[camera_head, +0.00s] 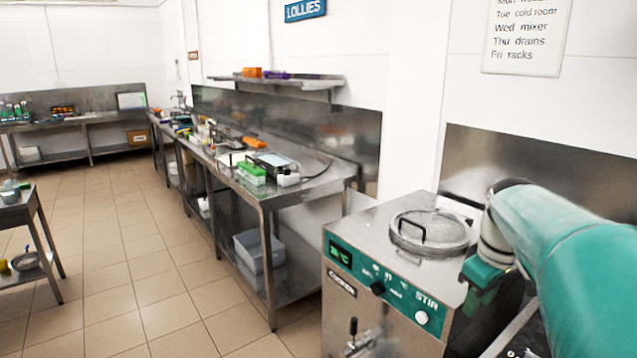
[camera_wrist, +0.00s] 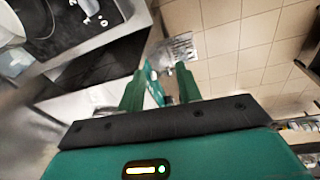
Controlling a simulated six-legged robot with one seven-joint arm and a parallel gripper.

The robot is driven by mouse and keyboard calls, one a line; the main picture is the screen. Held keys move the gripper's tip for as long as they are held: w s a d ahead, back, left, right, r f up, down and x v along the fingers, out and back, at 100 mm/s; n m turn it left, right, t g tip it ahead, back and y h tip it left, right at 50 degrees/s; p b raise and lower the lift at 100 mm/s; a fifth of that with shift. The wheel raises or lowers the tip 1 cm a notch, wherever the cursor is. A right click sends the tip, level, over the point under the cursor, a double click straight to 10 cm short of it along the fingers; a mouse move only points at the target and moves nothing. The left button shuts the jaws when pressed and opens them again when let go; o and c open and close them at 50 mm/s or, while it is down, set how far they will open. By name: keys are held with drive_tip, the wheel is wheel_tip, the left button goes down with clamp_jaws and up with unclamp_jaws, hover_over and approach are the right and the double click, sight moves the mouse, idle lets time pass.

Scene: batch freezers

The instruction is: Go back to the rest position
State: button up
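My gripper (camera_wrist: 160,70) shows in the wrist view with its two green fingers apart, so it is open. Nothing is held between the fingers; the teal and white shapes seen through the gap lie beyond them. In the head view my teal arm reaches in from the right edge. It bends down beside the right side of a steel batch freezer (camera_head: 395,318).
A steel bench (camera_head: 318,180) with tools, a green box and a scale-like device runs along the wall. A grey bin (camera_head: 258,250) sits on its lower shelf. A small table (camera_head: 22,212) stands at the left. The tiled floor (camera_head: 130,265) between is clear.

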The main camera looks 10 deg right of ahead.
drive_tip(key=s+a+f+m+t, duration=0.1)
drive_tip(key=s+a, duration=0.4)
drive_tip(key=a, duration=0.7)
drive_tip(key=s+a+f+m+t, duration=0.2)
drive_tip(key=s+a, duration=0.3)
drive_tip(key=a, duration=0.7)
drive_tip(key=shift+a+f+t+y, duration=0.25)
drive_tip(key=shift+f+t+y, duration=0.15)
drive_tip(key=shift+f, duration=0.4)
